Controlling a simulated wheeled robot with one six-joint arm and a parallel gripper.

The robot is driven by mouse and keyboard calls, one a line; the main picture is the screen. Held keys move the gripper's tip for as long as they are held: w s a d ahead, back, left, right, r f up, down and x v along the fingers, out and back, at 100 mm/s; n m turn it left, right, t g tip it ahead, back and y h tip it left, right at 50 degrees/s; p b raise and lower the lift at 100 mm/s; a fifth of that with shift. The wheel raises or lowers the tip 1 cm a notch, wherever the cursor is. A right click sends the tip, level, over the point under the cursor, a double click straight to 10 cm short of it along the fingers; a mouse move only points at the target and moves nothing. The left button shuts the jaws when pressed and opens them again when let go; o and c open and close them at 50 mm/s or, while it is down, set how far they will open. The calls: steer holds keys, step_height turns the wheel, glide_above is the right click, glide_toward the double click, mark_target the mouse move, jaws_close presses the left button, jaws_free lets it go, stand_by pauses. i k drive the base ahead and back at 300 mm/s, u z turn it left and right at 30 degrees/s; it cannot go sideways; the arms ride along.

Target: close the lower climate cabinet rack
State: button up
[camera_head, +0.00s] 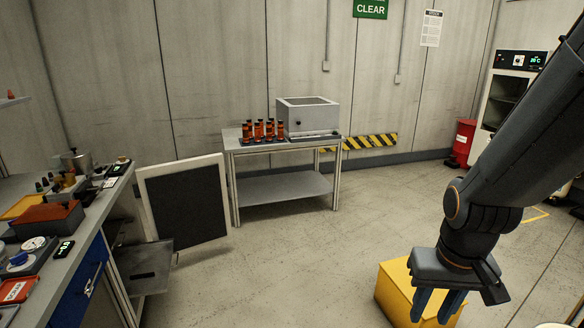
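At the left, under the bench, a white-framed door with a dark panel (188,204) stands open. A flat grey rack or tray (146,268) sticks out beside it; I cannot tell which cabinet it belongs to. My gripper (436,306) points down at the lower right, blue fingers apart and empty, away from both.
A yellow box (393,291) stands on the floor behind my gripper. A cluttered bench (100,203) runs along the left. The middle floor (290,265) is clear.

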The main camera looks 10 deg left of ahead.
mark_target(156, 257)
steer(key=i, duration=0.95)
steer(key=u, duration=1.35)
steer(key=k, duration=0.55)
steer(key=z, duration=0.5)
steer(key=i, duration=0.65)
steer(key=u, duration=0.75)
steer(key=i, duration=0.95)
steer(key=u, duration=0.45)
